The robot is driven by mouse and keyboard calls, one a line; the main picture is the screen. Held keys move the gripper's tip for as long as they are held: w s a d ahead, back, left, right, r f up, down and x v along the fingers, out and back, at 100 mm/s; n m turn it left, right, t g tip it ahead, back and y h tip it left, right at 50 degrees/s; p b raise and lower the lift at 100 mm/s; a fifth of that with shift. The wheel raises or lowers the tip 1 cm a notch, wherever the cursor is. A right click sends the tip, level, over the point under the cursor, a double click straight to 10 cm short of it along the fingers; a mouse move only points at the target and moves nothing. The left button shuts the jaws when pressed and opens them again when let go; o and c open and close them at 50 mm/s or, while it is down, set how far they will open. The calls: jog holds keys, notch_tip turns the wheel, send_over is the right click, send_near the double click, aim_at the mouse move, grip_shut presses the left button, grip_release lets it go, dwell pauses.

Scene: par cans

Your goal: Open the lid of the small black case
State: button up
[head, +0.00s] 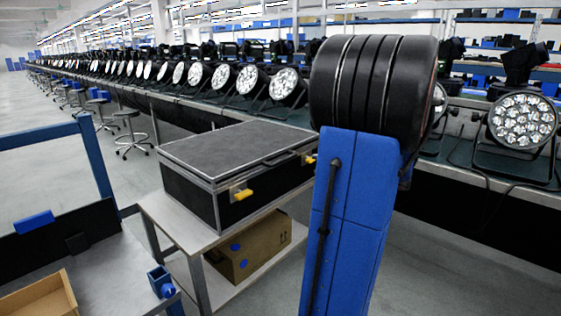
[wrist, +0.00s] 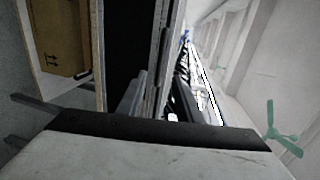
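The black case (head: 215,148) with silver edges lies on a metal table, its lid down. Two yellow latches, the nearer latch (head: 241,194) and the farther latch (head: 309,160), show on its front, with a dark handle (head: 280,159) along the front edge between them. In the wrist view the case's dark front (wrist: 125,45) and silver rim run up the picture. My gripper (wrist: 157,103) has its two fingers apart, one on each side of the rim line. Whether they touch it cannot be told. In the head view my arm hides the gripper.
A cardboard box (head: 250,247) sits on the shelf under the case. A long bench (head: 440,176) of par cans runs behind. A blue-framed workbench (head: 110,265) stands at left. Stools (head: 130,130) stand along the aisle, where grey floor is open.

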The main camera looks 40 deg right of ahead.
aim_at(287, 159)
jog(key=x, duration=1.7)
jog(key=shift+w+d, duration=0.15)
jog(key=shift+d, duration=0.15)
jog(key=shift+c, duration=0.4)
grip_shut()
